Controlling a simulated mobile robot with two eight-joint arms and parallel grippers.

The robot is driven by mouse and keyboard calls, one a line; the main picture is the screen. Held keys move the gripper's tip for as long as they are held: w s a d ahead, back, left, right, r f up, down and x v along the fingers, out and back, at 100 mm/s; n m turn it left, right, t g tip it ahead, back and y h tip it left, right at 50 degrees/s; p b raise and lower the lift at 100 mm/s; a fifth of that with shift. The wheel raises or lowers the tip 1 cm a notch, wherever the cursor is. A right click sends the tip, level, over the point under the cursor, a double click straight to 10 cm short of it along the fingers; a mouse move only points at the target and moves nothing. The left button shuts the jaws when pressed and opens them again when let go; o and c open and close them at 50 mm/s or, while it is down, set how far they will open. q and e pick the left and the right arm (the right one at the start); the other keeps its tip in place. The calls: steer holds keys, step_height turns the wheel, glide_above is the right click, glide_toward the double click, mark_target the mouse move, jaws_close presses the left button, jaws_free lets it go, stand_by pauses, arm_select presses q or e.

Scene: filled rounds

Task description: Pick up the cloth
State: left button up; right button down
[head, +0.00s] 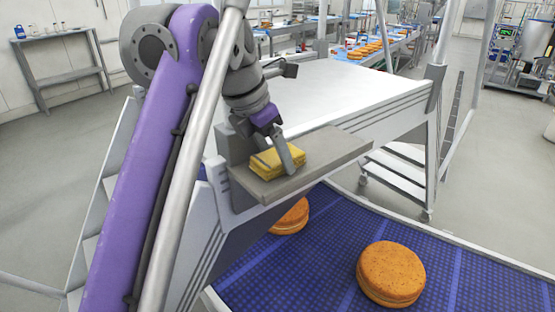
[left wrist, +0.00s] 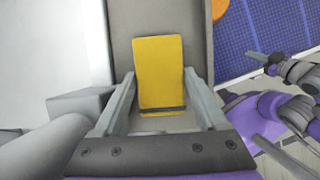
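The cloth (head: 277,162) is a yellow folded pad with a dark stripe near one end. It lies flat on a grey shelf (head: 335,152) at the side of a white-topped table. My left gripper (head: 274,154) is over it, pointing down. In the left wrist view the cloth (left wrist: 159,72) lies between the two fingers of my left gripper (left wrist: 159,78), one along each side. The fingers are apart, with narrow gaps to the cloth's edges. What seems to be my right gripper (left wrist: 262,57) shows small at the right of that view; its fingers are unclear.
A blue conveyor belt (head: 330,250) runs below the shelf, carrying round orange-brown filled rounds (head: 391,272). The white tabletop (head: 345,90) beside the shelf is clear. Steps (head: 392,175) stand behind the belt. More rounds lie on a line at the back.

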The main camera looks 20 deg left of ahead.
mark_target(265, 158)
arm_select(q)
steer(key=c, duration=0.4)
steer(key=shift+r, duration=0.1)
steer(key=shift+c, duration=0.2)
